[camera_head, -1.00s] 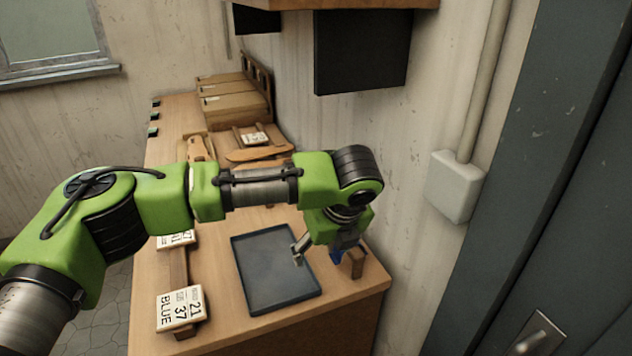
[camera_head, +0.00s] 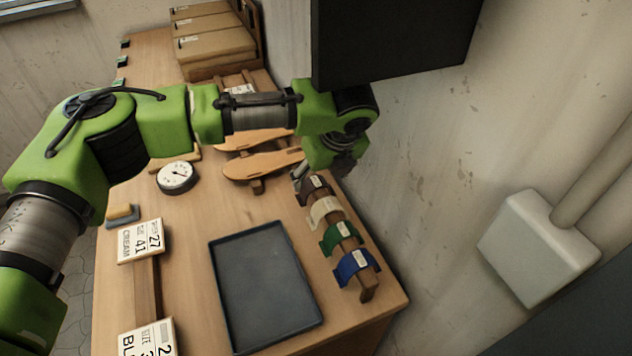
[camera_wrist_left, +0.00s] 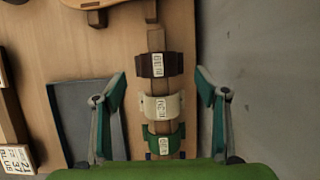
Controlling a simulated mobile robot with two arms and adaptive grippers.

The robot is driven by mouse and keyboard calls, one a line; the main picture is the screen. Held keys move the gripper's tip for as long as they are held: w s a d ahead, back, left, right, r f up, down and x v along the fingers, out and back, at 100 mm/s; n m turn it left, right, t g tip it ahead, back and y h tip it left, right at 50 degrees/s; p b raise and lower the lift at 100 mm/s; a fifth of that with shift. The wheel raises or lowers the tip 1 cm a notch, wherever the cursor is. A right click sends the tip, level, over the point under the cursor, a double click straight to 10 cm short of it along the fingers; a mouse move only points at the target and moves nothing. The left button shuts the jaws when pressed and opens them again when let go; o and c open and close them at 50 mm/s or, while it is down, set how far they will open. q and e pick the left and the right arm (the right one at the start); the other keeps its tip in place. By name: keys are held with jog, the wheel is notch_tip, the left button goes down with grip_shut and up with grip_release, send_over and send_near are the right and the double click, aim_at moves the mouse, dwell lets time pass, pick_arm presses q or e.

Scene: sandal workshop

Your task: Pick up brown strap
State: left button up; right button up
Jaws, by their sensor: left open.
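The brown strap (camera_head: 313,186) is draped over the far end of a wooden bar rack (camera_head: 367,289). It bears a small white label, and it also shows in the left wrist view (camera_wrist_left: 148,64). My left gripper (camera_head: 306,181) is at that far end, partly hidden by its own wrist. In the left wrist view my left gripper (camera_wrist_left: 160,80) is open and empty, its fingers on either side of the bar. The brown strap lies just beyond the fingertips there. My right gripper is not in view.
Cream (camera_head: 326,210), green (camera_head: 342,238) and blue (camera_head: 357,266) straps follow along the bar. A dark tray (camera_head: 265,285) lies to the left. Sandal soles (camera_head: 262,163) sit behind. The wall and a black box (camera_head: 390,40) are close on the right.

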aim_at(317, 183)
pick_arm(q)
jog(key=p+x, duration=0.1)
jog(key=x, duration=0.4)
jog(key=shift+p, duration=0.35)
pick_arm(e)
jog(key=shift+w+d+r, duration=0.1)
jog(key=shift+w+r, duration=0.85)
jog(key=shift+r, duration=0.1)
pick_arm(q)
jog(key=c, duration=0.9)
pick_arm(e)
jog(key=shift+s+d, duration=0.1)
pick_arm(q)
jog(key=shift+r, duration=0.1)
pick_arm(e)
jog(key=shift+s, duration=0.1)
